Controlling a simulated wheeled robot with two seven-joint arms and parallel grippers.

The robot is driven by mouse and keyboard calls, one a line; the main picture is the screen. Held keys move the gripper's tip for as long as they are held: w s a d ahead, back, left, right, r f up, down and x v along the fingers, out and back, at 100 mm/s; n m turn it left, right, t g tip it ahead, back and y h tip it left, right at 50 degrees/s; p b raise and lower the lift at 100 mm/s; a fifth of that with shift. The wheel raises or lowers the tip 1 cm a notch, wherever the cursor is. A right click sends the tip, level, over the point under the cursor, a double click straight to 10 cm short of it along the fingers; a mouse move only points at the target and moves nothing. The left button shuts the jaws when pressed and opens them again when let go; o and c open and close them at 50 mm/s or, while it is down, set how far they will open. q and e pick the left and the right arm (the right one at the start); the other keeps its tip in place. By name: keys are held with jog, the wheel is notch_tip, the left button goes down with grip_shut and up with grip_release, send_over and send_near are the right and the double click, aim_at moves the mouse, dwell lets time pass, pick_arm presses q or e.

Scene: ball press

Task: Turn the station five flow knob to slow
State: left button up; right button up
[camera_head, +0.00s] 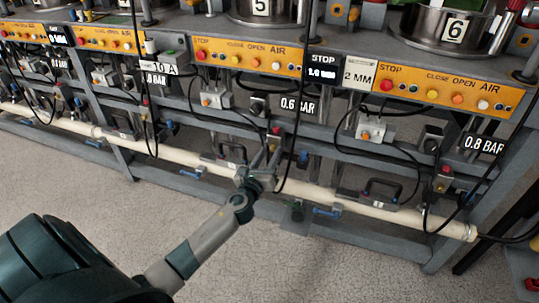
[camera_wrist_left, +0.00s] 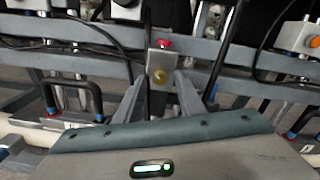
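The station five pot (camera_head: 260,10), marked 5, stands on the rack above an orange panel (camera_head: 237,53). Below it, a small grey valve box with a red button (camera_head: 276,131) hangs near the pipe. In the left wrist view a round brass knob (camera_wrist_left: 158,77) is on the face of this box, under the red button (camera_wrist_left: 164,44). My left gripper (camera_head: 267,158) is open in front of the box. In the left wrist view its fingers (camera_wrist_left: 159,88) stand apart on either side of the knob; contact cannot be told. The knob's setting is not readable.
A cream pipe (camera_head: 310,195) runs along the rack with blue-handled valves. A black handle (camera_wrist_left: 73,98) is left of the gripper. Black hoses hang close by. A 0.6 BAR sign (camera_head: 297,105) is above right. Open floor lies in front.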

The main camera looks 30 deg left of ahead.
pick_arm(q)
jog(key=shift+w, duration=0.1)
grip_shut()
